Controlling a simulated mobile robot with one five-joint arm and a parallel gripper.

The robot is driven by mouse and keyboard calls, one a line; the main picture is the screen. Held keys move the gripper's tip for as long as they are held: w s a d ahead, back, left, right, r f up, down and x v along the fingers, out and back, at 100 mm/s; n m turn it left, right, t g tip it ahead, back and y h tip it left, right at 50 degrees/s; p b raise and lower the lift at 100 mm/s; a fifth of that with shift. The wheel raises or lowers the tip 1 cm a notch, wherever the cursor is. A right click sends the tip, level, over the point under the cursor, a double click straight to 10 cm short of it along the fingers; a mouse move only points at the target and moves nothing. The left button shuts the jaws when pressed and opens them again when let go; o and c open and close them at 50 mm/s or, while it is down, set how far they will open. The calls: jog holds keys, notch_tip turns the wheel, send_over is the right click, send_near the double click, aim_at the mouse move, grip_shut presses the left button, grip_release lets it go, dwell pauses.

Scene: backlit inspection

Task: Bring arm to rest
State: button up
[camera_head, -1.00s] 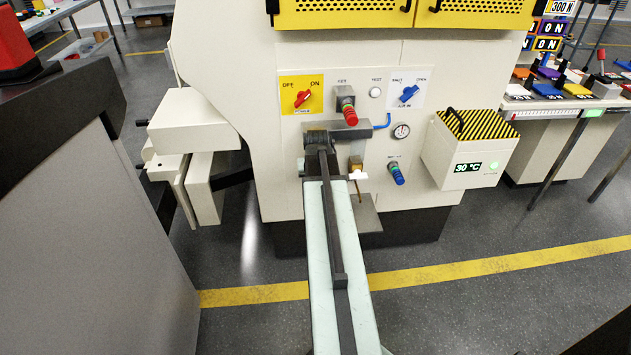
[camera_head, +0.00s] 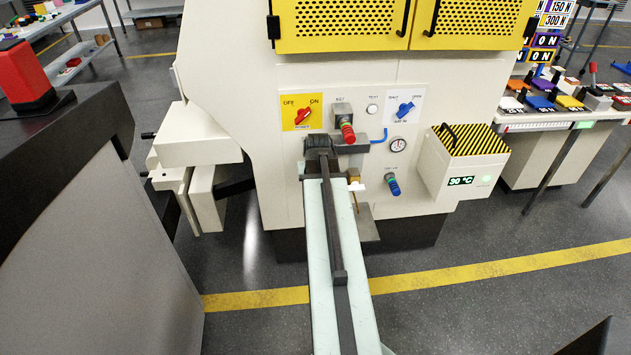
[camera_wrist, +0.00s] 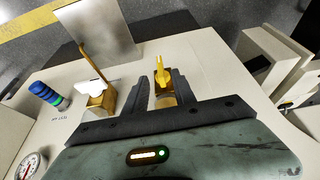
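My arm (camera_head: 340,276) reaches from the bottom of the head view to the front panel of a cream machine. My gripper (camera_wrist: 164,82) shows in the wrist view as two dark fingers with a gap between them. A small yellow fitting (camera_wrist: 163,90) on the panel shows between the fingers. Whether either finger touches it is unclear. A brass fitting with a white tab (camera_wrist: 100,97) stands to the left of the fingers. In the head view the dark wrist end is in front of the panel, and the fingertips are hidden.
Around the arm's end are a red knob (camera_head: 347,132), a gauge (camera_head: 398,144), a blue knob (camera_head: 393,186) and a yellow power switch plate (camera_head: 302,112). A striped box (camera_head: 462,165) juts out at right. A dark-topped cabinet (camera_head: 70,150) stands at left.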

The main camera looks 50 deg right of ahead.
jog(key=shift+s+r, duration=0.1)
jog(key=shift+r, duration=0.15)
jog(key=w+a+n, duration=0.1)
jog(key=w+a, duration=0.3)
jog(key=a, duration=0.3)
jog(key=w+a+n+y, duration=0.1)
jog(key=w+a+n, duration=0.1)
jog(key=w+a, duration=0.35)
jog(key=w+a+n, duration=0.1)
jog(key=w+a, duration=0.1)
jog(key=a, duration=0.7)
jog(key=s+a+f+n+g+y, duration=0.1)
jog(key=a+n, duration=0.1)
jog(key=a, duration=0.9)
jog(key=s+a+f+n+g+y, duration=0.1)
jog(key=s+a+n, duration=0.1)
jog(key=a, duration=1)
jog(key=s+r+p, duration=0.2)
jog(key=r+p, duration=0.8)
jog(key=s+r+g+p, duration=0.1)
jog(key=s+r+p, duration=0.1)
jog(key=r+p, duration=0.8)
jog(key=shift+r+p, duration=0.4)
jog(key=shift+r, duration=0.25)
